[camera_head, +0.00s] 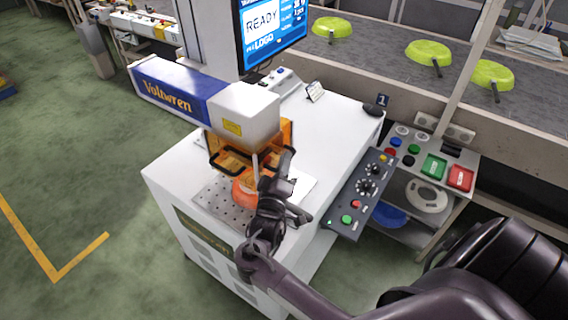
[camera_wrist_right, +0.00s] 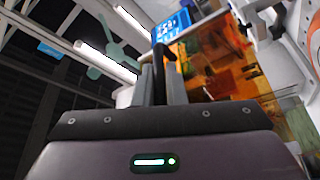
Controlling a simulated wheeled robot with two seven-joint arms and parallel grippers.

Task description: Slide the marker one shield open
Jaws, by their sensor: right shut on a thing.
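Marker one is the white and blue laser head (camera_head: 185,95) on a white cabinet (camera_head: 330,125). Its shield (camera_head: 215,142) is a see-through orange guard with black handles, below the head; it also shows in the wrist view (camera_wrist_right: 215,65). My right gripper (camera_head: 262,165) is at the shield's front right. In the wrist view its fingers (camera_wrist_right: 160,85) are closed around a black bar, which looks like a shield handle. An orange pan (camera_head: 243,193) sits below the shield on a perforated plate (camera_head: 213,203), partly hidden by my gripper. My left gripper is not in view.
A control panel (camera_head: 362,192) with knobs and buttons lies to the right of the cabinet. A screen (camera_head: 270,30) reading READY stands behind the marker. Green pans (camera_head: 428,52) lie on the conveyor (camera_head: 375,60) at the back. Green floor is clear at left.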

